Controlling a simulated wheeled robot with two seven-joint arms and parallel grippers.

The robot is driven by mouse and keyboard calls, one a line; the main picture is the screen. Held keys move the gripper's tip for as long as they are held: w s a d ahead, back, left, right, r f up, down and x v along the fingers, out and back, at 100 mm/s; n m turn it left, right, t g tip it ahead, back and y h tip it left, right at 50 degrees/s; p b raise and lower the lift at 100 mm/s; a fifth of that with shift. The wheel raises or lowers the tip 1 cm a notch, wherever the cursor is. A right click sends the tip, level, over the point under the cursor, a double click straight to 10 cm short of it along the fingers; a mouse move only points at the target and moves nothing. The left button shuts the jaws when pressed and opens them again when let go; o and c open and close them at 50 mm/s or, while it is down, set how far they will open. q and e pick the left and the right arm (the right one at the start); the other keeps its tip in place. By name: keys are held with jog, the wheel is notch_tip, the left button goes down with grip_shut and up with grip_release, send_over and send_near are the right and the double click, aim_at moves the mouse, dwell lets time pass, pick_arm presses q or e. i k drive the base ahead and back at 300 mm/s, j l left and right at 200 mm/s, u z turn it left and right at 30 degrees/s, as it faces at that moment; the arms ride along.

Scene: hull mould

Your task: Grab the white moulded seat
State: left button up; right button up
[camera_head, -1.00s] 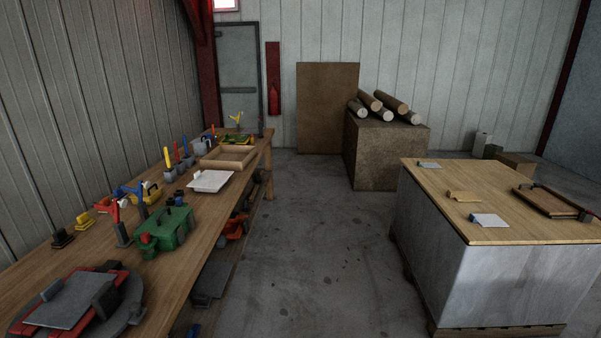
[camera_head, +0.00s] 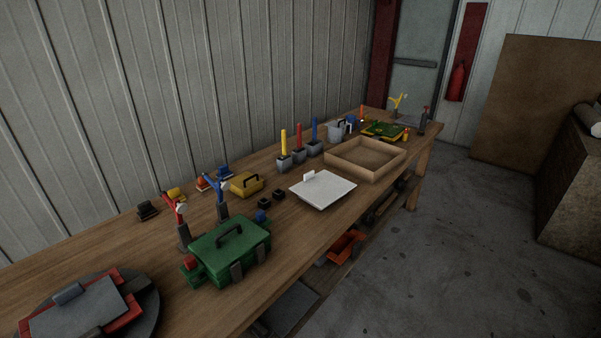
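A white flat, square piece (camera_head: 323,189) with a small upright tab at its back edge lies on the long wooden workbench (camera_head: 150,240), near the middle of the view. It is the only thing that looks like the white moulded seat. It sits close to the bench's front edge, with nothing on top of it. Neither of my grippers shows in this view.
A shallow wooden tray (camera_head: 366,158) stands just beyond the white piece. A green toolbox (camera_head: 230,250) is nearer, and a yellow box (camera_head: 246,184) lies to the left. The grey floor (camera_head: 440,270) right of the bench is clear.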

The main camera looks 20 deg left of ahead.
aim_at(321, 190)
jog(key=i+l+u, duration=0.75)
jog(key=l+u, duration=0.25)
jog(key=l, duration=0.15)
jog(key=i+l+u, duration=0.25)
jog(key=l, duration=0.15)
jog(key=l+u, duration=0.25)
jog(key=i+l+u, duration=0.1)
jog(key=l+u, duration=0.15)
jog(key=l, duration=0.3)
